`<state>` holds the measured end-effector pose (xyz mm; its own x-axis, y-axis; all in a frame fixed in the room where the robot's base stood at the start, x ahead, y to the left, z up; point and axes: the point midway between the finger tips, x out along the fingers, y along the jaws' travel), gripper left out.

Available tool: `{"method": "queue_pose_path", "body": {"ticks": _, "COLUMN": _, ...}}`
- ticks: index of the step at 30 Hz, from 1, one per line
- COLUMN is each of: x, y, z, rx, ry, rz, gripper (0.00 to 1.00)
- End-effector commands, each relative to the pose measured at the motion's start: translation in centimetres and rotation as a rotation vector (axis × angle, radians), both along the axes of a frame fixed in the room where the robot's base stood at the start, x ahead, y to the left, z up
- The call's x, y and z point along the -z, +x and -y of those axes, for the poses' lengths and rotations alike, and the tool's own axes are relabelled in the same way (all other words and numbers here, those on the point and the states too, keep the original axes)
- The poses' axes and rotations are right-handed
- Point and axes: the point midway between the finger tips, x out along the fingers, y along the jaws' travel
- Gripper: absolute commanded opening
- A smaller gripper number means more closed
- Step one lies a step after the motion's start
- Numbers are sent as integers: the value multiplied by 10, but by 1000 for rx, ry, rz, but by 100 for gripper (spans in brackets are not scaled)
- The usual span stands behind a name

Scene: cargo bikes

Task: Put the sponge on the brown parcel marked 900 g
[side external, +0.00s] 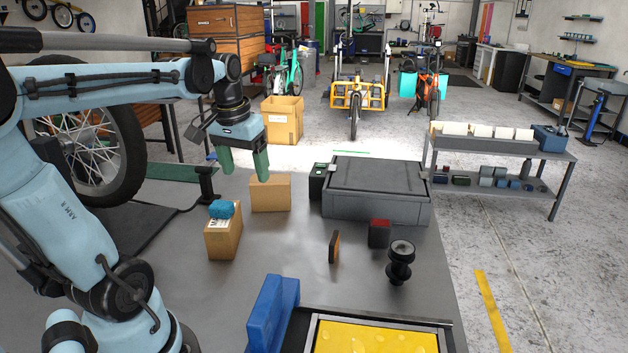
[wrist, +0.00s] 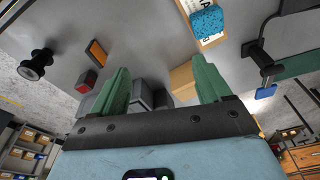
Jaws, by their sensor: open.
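A blue, pitted sponge (side external: 222,209) sits on top of a brown parcel (side external: 223,241) at the left of the grey table. In the wrist view the sponge (wrist: 207,22) covers part of the parcel's white label (wrist: 192,8); only a few letters show and no weight is readable. A second brown parcel (side external: 271,193) stands behind and to the right; its marking cannot be read. My gripper (side external: 243,172) is open and empty, above and behind the sponge, near the second parcel. Its green fingers (wrist: 160,70) are spread apart in the wrist view, clear of the sponge.
A grey lidded case (side external: 376,205) stands at the back right with a black box (side external: 317,182) beside it. An orange-and-black block (side external: 334,247), a red-topped dark box (side external: 379,233) and a black spool-like part (side external: 400,262) stand right of centre.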

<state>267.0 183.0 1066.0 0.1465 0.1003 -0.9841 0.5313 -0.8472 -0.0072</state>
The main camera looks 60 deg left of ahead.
Motion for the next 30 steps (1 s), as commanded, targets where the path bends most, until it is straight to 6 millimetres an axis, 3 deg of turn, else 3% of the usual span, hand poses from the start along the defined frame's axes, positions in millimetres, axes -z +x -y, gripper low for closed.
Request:
{"method": "queue_pose_path", "body": {"ticks": 1, "x": 8, "y": 8, "z": 28, "rx": 85, "ry": 27, "rz": 45, "gripper": 77}}
{"method": "queue_pose_path", "body": {"ticks": 6, "x": 31, "y": 24, "z": 105, "rx": 316, "ry": 95, "rz": 221, "gripper": 77}}
{"method": "queue_pose_path", "body": {"ticks": 12, "x": 51, "y": 24, "z": 166, "rx": 500, "ry": 116, "rz": 380, "gripper": 77}}
{"method": "queue_pose_path", "body": {"ticks": 18, "x": 57, "y": 23, "z": 184, "rx": 554, "ry": 116, "rz": 435, "gripper": 77}}
{"method": "queue_pose_path", "body": {"ticks": 30, "x": 57, "y": 23, "z": 183, "rx": 553, "ry": 116, "rz": 433, "gripper": 77}}
